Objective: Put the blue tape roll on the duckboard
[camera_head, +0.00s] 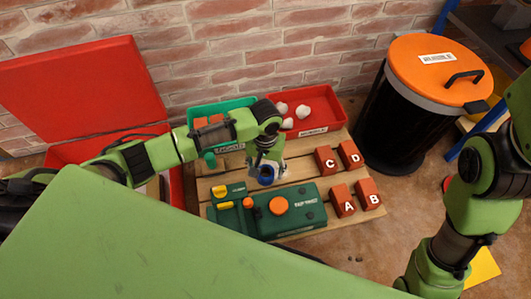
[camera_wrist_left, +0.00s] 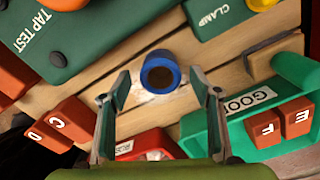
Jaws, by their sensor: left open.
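The blue tape roll (camera_head: 265,180) shows below my left gripper in the head view. In the left wrist view the roll (camera_wrist_left: 160,72) has its dark hole facing the camera and appears to rest on the slatted wooden duckboard (camera_wrist_left: 160,110), with a pale patch around its near side. The duckboard (camera_head: 300,167) also shows in the head view. My left gripper (camera_head: 267,164) is open over the roll. In the left wrist view its fingers (camera_wrist_left: 160,90) stand on either side, just short of the roll. Contact cannot be made out. My right gripper is out of view.
A green tester (camera_head: 290,222) lies in front of the roll. Orange lettered blocks (camera_head: 342,201) stand to the right. A green bin (camera_head: 190,113) and a red bin (camera_head: 328,108) are at the back. A black barrel with an orange lid (camera_head: 425,60) stands right.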

